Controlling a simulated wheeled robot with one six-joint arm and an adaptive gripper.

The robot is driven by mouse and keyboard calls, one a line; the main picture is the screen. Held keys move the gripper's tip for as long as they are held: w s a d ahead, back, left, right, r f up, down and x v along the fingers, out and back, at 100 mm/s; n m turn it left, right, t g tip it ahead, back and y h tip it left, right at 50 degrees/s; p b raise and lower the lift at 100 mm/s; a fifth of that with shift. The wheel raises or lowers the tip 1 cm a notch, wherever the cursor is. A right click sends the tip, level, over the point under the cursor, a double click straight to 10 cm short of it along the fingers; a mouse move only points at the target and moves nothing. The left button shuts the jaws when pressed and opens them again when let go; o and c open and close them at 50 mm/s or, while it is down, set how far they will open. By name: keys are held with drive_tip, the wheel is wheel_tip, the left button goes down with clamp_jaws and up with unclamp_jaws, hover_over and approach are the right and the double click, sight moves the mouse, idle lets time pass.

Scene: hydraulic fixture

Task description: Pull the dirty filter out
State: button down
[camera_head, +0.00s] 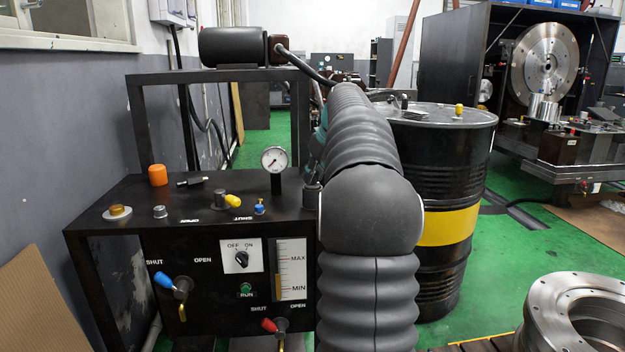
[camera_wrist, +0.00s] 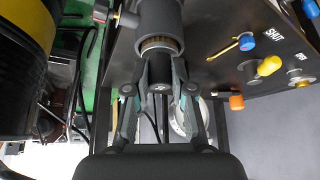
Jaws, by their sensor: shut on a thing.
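In the wrist view my gripper (camera_wrist: 161,80) has its two fingers closed on the dark end of the dirty filter. A narrow brownish, ribbed band of the filter (camera_wrist: 161,44) shows between the gripped end and the dark round housing (camera_wrist: 160,18). The filter is in line with the housing; how much of it is inside is hidden. In the head view my own arm covers the gripper and the filter.
The black bench (camera_head: 100,225) carries a gauge (camera_head: 274,160), an orange cap (camera_head: 158,175), a yellow-handled valve (camera_head: 233,201), and blue (camera_head: 163,280) and red (camera_head: 269,325) valve handles. A black drum (camera_head: 455,170) stands right of my arm. A metal ring part (camera_head: 545,310) lies at lower right.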

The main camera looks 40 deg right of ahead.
drive_tip(key=shift+r+p, duration=0.7)
drive_tip(key=shift+r, duration=3.2)
drive_tip(key=shift+s, duration=0.1)
